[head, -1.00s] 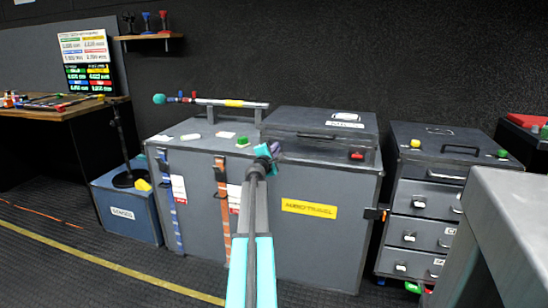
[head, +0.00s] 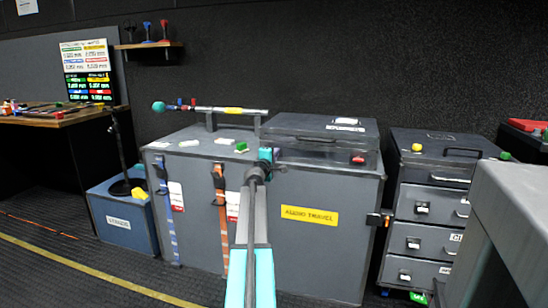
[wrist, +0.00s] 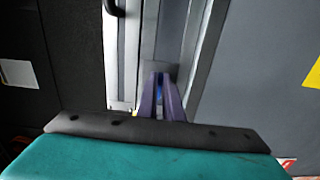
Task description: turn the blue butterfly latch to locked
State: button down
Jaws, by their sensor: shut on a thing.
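My gripper (head: 265,158) is at the top front edge of the large grey case (head: 330,250), just left of the raised lid section. In the wrist view the two purple fingers (wrist: 161,100) are close together at a grey latch plate (wrist: 158,70) on the case edge. A small bit of the blue butterfly latch (wrist: 159,84) shows between the fingers, which are shut on it. Most of the latch is hidden by the fingers, so I cannot tell its turn angle. In the head view my arm and gripper hide it.
A blue strap (head: 168,215) and an orange strap (head: 222,215) hang down the case front at left. A red latch (head: 358,159) sits on the raised section, and an orange latch (head: 377,219) at the right side. A grey drawer cabinet (head: 437,150) stands at right.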

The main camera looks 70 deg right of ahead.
jog(key=shift+d+r, duration=0.35)
jog(key=shift+r, duration=0.2)
jog(key=c, duration=1.9)
grip_release()
jog(key=shift+s+r, duration=0.1)
jog(key=shift+f, duration=0.2)
jog(key=shift+a+f, duration=0.1)
jog(key=shift+f, duration=0.3)
jog(key=shift+s+a+f+p, duration=0.1)
jog(key=shift+a+p, duration=0.2)
jog(key=shift+a, duration=2)
jog(key=shift+s+a+r+p, duration=0.15)
jog(key=shift+a+p, duration=0.1)
jog(key=shift+a, duration=2.05)
jog(key=shift+s+a+f+p, duration=0.15)
jog(key=shift+a+p, duration=0.15)
jog(key=shift+a, duration=2)
jog(key=shift+w, duration=0.1)
